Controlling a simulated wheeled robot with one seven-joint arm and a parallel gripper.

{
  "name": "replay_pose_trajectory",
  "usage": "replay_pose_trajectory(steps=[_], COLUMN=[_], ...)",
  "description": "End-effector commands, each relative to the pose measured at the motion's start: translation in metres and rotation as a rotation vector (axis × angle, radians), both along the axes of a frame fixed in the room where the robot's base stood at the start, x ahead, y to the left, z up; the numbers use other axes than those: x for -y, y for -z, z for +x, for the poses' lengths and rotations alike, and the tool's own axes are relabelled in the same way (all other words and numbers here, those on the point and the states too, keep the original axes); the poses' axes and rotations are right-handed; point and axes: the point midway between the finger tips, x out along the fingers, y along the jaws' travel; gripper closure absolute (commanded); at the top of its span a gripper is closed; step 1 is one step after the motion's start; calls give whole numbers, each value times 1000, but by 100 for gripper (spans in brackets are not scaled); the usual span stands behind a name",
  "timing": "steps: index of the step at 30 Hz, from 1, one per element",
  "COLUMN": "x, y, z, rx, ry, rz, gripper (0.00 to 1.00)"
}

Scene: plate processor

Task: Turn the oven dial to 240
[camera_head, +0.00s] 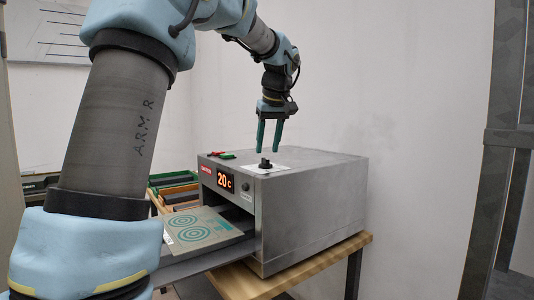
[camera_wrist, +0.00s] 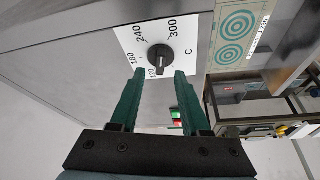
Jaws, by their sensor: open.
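The oven (camera_head: 310,205) is a grey metal box on a wooden-topped table. Its black dial (camera_head: 264,163) sits on a white scale plate on top, near the front edge. In the wrist view the dial (camera_wrist: 159,57) shows with the marks 120, 180, 240, 300 and C around it; where its pointer stands is hard to tell. The red display (camera_head: 225,181) reads 20 C. My gripper (camera_head: 269,150) points down just above the dial, with green fingers apart and nothing between them. In the wrist view the fingertips (camera_wrist: 160,72) are close to the dial, apparently not touching it.
A plate with green ring patterns (camera_head: 205,230) lies on a tray drawn out of the oven front. Several coloured bins (camera_head: 175,190) stand behind it to the left. A red and a green item (camera_head: 221,155) lie on the oven top. A metal post (camera_head: 500,150) stands at right.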

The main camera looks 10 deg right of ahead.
Motion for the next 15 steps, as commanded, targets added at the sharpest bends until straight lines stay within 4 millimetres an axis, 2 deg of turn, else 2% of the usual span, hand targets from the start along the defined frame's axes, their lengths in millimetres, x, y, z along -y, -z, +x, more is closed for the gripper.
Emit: replay_pose_trajectory(steps=[6, 15], x=[-2, -2], y=[24, 30], z=[10, 12], rx=[-1, 1], ry=[0, 0], rz=[0, -1], gripper=[54, 54])
